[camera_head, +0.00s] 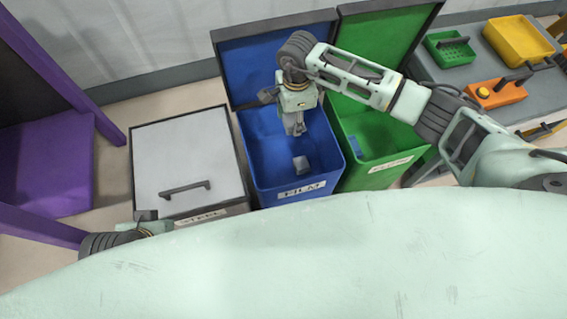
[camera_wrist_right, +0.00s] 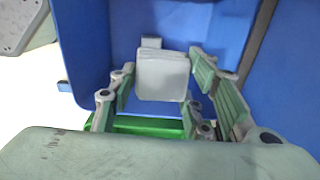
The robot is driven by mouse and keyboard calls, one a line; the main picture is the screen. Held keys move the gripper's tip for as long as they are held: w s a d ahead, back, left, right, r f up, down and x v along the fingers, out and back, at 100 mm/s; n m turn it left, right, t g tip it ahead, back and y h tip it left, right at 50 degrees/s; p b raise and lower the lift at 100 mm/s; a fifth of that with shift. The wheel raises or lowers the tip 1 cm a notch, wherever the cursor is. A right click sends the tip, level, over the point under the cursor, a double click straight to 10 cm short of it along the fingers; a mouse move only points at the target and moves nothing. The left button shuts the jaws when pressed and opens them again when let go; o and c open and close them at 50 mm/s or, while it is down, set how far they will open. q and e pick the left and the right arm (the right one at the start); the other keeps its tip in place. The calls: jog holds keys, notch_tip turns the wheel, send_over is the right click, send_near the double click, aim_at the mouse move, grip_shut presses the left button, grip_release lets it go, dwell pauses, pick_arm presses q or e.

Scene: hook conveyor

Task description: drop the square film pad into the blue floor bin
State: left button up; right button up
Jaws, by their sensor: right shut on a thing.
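The blue floor bin (camera_head: 258,172) stands open with its lid raised and a FILM label on its front. My right gripper (camera_head: 297,130) points down over the bin's opening. In the right wrist view the gripper (camera_wrist_right: 155,95) is shut on a pale grey square film pad (camera_wrist_right: 162,78), with the blue bin walls (camera_wrist_right: 85,45) around it. In the head view the held pad is hard to make out. A small grey block (camera_head: 301,164) shows inside the bin below the fingers, apart from them. Part of my left arm's end (camera_head: 148,226) shows at the lower left; its jaws are not clear.
A green bin (camera_head: 362,125) with its lid raised stands right of the blue bin. A grey-lidded bin (camera_head: 185,150) stands shut on the left. A grey table at the right holds a yellow tray (camera_head: 520,40), a green tray (camera_head: 449,50) and an orange box (camera_head: 500,92).

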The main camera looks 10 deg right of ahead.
jog(key=o, duration=1)
jog(key=shift+r, duration=0.1)
notch_tip(320, 180, up, 12)
jog(key=shift+f, duration=0.1)
dwell(0.4)
